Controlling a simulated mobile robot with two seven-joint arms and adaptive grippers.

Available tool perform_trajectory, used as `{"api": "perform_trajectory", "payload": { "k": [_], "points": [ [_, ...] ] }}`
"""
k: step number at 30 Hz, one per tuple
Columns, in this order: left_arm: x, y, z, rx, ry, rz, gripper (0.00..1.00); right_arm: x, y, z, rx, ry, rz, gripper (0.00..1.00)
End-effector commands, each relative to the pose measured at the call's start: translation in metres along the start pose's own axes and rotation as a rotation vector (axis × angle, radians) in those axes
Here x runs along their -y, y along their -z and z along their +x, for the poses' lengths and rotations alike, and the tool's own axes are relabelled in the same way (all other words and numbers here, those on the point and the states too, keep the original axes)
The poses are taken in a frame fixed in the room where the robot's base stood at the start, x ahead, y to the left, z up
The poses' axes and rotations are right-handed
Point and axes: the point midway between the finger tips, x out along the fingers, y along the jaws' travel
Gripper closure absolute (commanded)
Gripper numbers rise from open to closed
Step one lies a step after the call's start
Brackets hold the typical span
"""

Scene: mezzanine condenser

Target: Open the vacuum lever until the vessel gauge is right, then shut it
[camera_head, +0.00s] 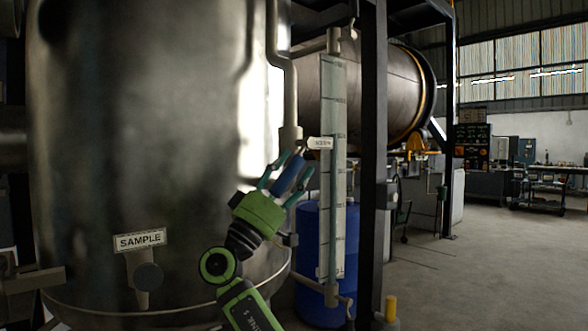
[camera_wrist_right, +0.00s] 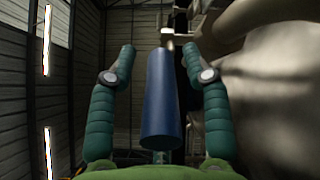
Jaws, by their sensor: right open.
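The vacuum lever appears as a blue handle (camera_head: 290,174) beside the pipe right of the steel vessel. In the right wrist view the blue handle (camera_wrist_right: 163,105) lies between my fingers, with gaps on both sides. My right gripper (camera_head: 298,163) is open around it; its green fingers (camera_wrist_right: 160,50) are spread. The tall upright gauge (camera_head: 333,215) with scale marks stands just right of the gripper. Its level is too unclear to read. A small white tag (camera_head: 320,143) sits near the handle; its lettering is too small to read. My left gripper is not in view.
The large steel vessel (camera_head: 140,120) fills the left, with a SAMPLE sign (camera_head: 139,240) and a fitting below it. A dark post (camera_head: 374,160) stands close right of the gauge. A blue drum (camera_head: 312,255) is behind. Open floor lies to the right.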

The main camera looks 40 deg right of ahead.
Motion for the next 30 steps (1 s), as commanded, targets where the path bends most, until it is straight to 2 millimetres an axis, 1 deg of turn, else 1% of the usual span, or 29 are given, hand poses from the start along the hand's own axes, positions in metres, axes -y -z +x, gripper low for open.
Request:
{"api": "perform_trajectory", "payload": {
  "k": [1,9,12,15,18,21,30],
  "points": [
    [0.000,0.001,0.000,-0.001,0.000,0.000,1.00,0.001,0.000,-0.011,-0.002,0.004,0.000,0.51],
    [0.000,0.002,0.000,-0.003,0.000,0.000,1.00,0.001,0.000,-0.068,-0.002,0.004,0.000,0.51],
    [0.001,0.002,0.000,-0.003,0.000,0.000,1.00,0.001,0.000,-0.086,0.000,0.004,0.000,0.51],
    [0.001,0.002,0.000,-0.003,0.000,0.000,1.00,0.000,0.000,-0.098,0.000,0.002,-0.001,0.51],
    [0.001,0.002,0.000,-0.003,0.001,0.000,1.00,0.000,0.000,-0.105,0.001,0.002,0.000,0.51],
    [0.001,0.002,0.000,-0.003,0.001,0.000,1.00,0.000,0.000,-0.108,0.000,0.001,0.000,0.51],
    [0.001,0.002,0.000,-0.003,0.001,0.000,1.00,0.000,0.000,-0.108,0.000,0.000,0.000,0.51]
  ]
}}
